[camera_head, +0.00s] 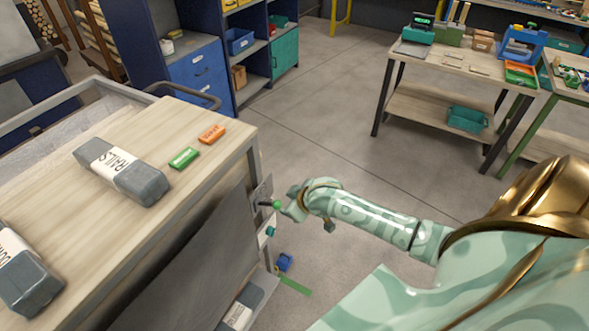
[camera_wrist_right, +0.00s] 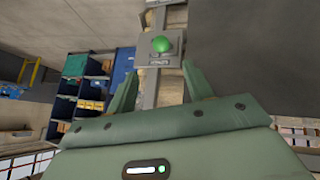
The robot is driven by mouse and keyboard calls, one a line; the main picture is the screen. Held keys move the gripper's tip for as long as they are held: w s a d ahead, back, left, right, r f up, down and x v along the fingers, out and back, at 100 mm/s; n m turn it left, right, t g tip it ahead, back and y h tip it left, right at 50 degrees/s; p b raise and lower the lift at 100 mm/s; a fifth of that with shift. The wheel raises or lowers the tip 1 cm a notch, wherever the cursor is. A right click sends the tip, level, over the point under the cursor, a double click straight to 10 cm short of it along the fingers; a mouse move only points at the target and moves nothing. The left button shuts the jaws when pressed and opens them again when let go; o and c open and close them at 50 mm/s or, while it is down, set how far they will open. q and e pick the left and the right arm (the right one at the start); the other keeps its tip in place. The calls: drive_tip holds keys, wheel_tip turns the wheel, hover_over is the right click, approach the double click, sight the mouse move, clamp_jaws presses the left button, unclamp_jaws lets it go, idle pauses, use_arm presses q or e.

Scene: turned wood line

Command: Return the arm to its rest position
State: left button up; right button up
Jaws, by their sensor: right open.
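My right arm (camera_head: 370,217) reaches across the head view from the right to the side of a wooden-topped cart. My right gripper (camera_head: 291,203) is close to a green round knob or button (camera_head: 277,204) on a grey plate at the cart's side. In the right wrist view, the two green fingers of the gripper (camera_wrist_right: 158,82) stand apart with nothing held between them. The green button (camera_wrist_right: 162,45) lies beyond the fingertips on its labelled grey plate. Whether a finger touches it, I cannot tell. My left gripper is not in view.
The cart top (camera_head: 215,165) bears a grey labelled block (camera_head: 122,172), a green piece (camera_head: 184,158) and an orange piece (camera_head: 212,134). A blue item (camera_head: 285,262) is low beside the cart. A workbench (camera_head: 440,72) stands at the back right. Open floor (camera_head: 330,110) lies between.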

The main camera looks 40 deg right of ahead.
drive_tip(key=shift+s+r, duration=0.45)
drive_tip(key=shift+w+a, duration=0.1)
